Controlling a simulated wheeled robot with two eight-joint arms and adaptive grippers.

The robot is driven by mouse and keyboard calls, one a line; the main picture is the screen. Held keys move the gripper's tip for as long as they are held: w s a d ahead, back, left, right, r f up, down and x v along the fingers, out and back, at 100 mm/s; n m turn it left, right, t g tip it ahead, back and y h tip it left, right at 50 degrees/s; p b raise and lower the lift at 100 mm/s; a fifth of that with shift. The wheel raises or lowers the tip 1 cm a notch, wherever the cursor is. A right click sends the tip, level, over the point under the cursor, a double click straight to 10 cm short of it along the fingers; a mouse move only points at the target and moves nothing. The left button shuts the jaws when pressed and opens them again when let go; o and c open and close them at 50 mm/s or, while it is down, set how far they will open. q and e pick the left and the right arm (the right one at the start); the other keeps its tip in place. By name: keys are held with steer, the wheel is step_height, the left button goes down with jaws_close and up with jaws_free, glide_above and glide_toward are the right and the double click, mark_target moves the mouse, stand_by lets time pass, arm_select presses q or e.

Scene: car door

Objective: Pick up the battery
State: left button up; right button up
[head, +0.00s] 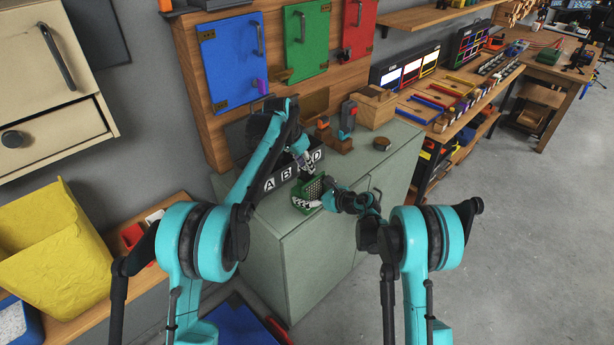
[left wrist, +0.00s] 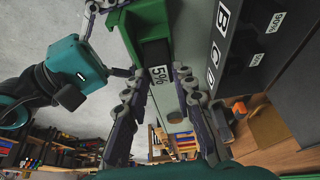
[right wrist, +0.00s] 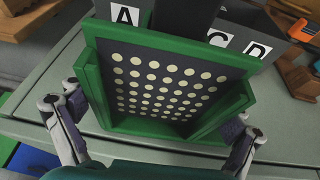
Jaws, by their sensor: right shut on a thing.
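A green dotted holder (head: 311,189) is at the front of the cabinet top. In the right wrist view the holder (right wrist: 165,90) stands tilted, with a dark upright piece behind its upper edge. My right gripper (right wrist: 150,150) is shut on the holder, with a finger at each side. In the left wrist view a dark battery (left wrist: 154,52) with a white "5%" label sits at the green holder's end; the rest is hidden. My left gripper (left wrist: 166,85) is open, with its fingers apart and pointing toward the battery's labelled end. Contact with the battery cannot be told.
A dark rack (head: 277,180) lettered A to D stands close behind the holder, with percentage labels showing in the left wrist view.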

mark_target(305, 169)
arm_select(q)
jaws_close()
step_height(305, 169, up, 10)
stand_by(0.3)
arm_select(e)
steer(key=o, duration=1.2)
